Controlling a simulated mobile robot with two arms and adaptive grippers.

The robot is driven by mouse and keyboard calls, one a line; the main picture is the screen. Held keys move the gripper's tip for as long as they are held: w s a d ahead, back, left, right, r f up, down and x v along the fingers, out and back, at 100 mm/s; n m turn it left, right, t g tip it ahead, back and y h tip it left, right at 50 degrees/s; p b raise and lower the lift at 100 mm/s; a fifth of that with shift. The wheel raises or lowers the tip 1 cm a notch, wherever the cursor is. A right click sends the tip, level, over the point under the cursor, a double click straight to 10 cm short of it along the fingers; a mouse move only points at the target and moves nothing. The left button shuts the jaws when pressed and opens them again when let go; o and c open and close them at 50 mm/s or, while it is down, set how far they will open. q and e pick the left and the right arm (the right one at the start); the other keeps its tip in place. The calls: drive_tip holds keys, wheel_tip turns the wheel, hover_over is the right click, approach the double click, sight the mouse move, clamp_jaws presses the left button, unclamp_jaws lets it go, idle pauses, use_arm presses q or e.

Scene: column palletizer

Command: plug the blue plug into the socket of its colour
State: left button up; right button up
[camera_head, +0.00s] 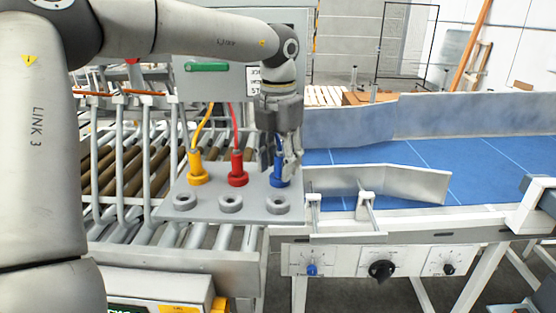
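The blue plug (279,180) stands upright at the right end of the back row on a grey plate (215,188). My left gripper (291,166) points down right at it, with a fingertip overlapping its right side. From this angle I cannot tell whether the fingers are closed on the plug. The yellow plug (197,175) and the red plug (237,176) stand to its left, with cables rising from them. Three grey ring-shaped sockets, left (185,202), middle (230,204) and right (277,206), line the front of the plate. They look empty and show no colour. My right gripper is not in view.
A grey cabinet (215,85) stands behind the plate. A roller conveyor (125,170) lies to the left, and a blue belt (400,165) with metal guides (420,185) to the right. A control panel with knobs (380,268) is at the front right.

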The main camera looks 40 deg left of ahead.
use_arm(q)
drive_tip(key=shift+w+a+f, duration=0.1)
drive_tip(key=shift+a+f, duration=0.4)
drive_tip(key=r, duration=0.8)
drive_tip(key=shift+d, duration=0.4)
drive_tip(key=shift+r, duration=0.55)
